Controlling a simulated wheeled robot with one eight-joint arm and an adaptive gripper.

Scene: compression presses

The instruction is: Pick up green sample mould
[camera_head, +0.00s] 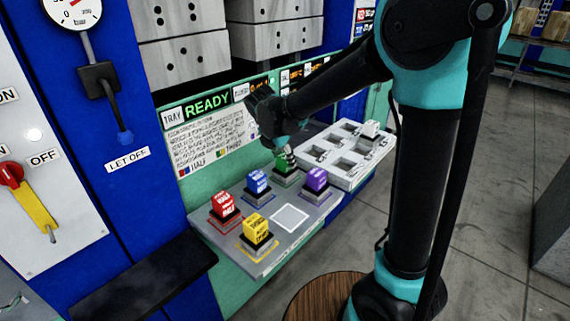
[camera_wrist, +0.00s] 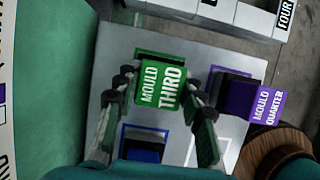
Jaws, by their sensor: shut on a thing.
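The green sample mould (camera_wrist: 163,88), labelled "MOULD THIRD", sits between the two fingers of my gripper (camera_wrist: 163,92) in the wrist view. The fingers are shut on its left and right sides. In the head view the green mould (camera_head: 281,161) is partly hidden by my gripper (camera_head: 286,155), which reaches down to it from above. It is at its green-outlined place at the back of the grey tray (camera_head: 290,217). I cannot tell whether it touches its base or is slightly raised.
Beside it on the tray are a purple mould (camera_head: 317,179), a blue mould (camera_head: 258,181), a red mould (camera_head: 224,205) and a yellow mould (camera_head: 255,228). A white rack (camera_head: 340,176) with square pockets stands just behind. A round wooden stool (camera_head: 318,297) is in front.

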